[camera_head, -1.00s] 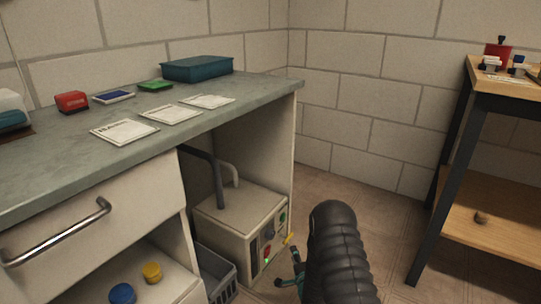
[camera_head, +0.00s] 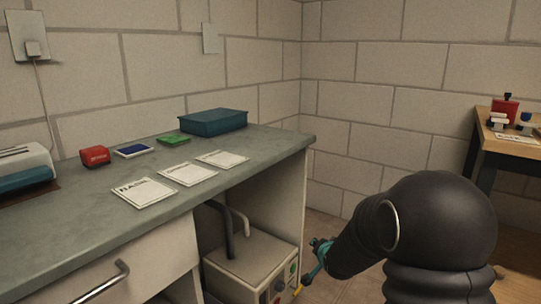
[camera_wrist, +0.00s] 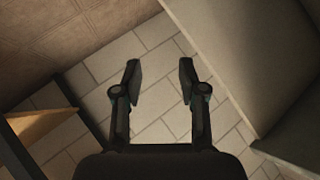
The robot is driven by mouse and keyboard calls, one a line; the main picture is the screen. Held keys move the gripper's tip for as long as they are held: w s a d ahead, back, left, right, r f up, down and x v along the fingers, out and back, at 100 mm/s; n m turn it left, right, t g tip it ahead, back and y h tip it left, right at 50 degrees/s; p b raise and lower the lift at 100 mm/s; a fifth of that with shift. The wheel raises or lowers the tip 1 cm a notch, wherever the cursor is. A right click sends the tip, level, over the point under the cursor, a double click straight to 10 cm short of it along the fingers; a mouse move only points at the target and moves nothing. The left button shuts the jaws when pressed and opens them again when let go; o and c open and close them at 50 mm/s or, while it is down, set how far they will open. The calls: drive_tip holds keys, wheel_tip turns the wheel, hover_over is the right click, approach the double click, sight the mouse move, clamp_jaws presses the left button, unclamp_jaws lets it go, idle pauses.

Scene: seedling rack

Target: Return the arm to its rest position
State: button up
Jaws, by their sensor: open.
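My gripper (camera_wrist: 160,68) shows in the wrist view with its two dark fingers spread apart and nothing between them. In the head view my dark arm is bent at the lower right, beside the counter's right end. A small teal part shows at the arm's far end, in front of the counter's open side; the fingers cannot be made out there.
The grey-green counter (camera_head: 90,225) bears a red block (camera_head: 95,156), a blue pad (camera_head: 133,151), a green pad (camera_head: 173,139), a teal box (camera_head: 214,122) and paper cards (camera_head: 145,192). A pale machine (camera_head: 245,262) sits below. A wooden-topped stand (camera_head: 510,143) is at right.

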drive_tip(key=s+r+n+g+p, duration=0.2)
drive_tip(key=s+r+n, duration=0.1)
drive_tip(key=s+r, duration=0.8)
drive_tip(key=s+r+n+g+p, duration=0.25)
drive_tip(key=s+r, duration=0.45)
drive_tip(key=s, duration=0.9)
drive_tip(key=s+r+n+g+p, duration=0.1)
drive_tip(key=s+n, duration=0.1)
drive_tip(key=s, duration=1)
drive_tip(key=shift+d+r, duration=0.15)
drive_tip(key=shift+d, duration=0.05)
drive_tip(key=shift+n+g, duration=0.25)
